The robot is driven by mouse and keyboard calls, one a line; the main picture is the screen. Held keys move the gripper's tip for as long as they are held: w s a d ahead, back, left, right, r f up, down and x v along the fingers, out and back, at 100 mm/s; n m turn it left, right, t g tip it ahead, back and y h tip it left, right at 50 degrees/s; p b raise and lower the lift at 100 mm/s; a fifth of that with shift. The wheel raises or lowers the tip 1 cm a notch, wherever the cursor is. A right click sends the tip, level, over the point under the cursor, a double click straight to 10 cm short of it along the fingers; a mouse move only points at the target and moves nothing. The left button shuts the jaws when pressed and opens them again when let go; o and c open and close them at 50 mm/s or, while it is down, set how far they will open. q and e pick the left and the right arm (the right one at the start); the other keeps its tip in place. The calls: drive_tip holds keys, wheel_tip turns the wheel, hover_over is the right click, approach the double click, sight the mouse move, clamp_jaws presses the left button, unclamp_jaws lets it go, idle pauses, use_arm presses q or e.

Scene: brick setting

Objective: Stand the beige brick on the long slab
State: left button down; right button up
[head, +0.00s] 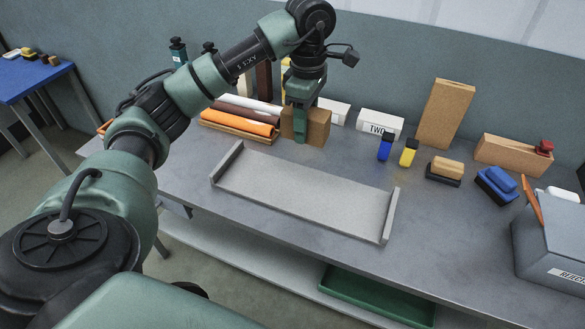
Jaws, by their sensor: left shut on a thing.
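The beige brick (319,127) is a tan block at the back of the grey table, left of the middle. My left gripper (300,122) points down at it and is shut on it, with a finger in front of its near face. I cannot tell whether the brick touches the table. The long slab (305,200) is a pale grey flat piece with a raised lip at each end, lying empty in front of the brick. My right gripper is not in view.
Rolled cloths (240,122) lie left of the brick. White boxes (380,124) stand behind the slab. A tall tan block (446,114), a lying tan block (513,155), small bottles and brushes are to the right. A grey bin (550,240) stands at the right edge.

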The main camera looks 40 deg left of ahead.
use_arm(q)
wheel_tip(320, 180, down, 7)
drive_tip(key=p, duration=0.2)
hover_over(303, 189)
wheel_tip(303, 189, down, 7)
drive_tip(key=shift+f, duration=0.7)
wheel_tip(303, 189, down, 3)
drive_tip(key=shift+f+p, duration=0.1)
drive_tip(key=shift+p, duration=0.4)
drive_tip(key=shift+f, duration=0.4)
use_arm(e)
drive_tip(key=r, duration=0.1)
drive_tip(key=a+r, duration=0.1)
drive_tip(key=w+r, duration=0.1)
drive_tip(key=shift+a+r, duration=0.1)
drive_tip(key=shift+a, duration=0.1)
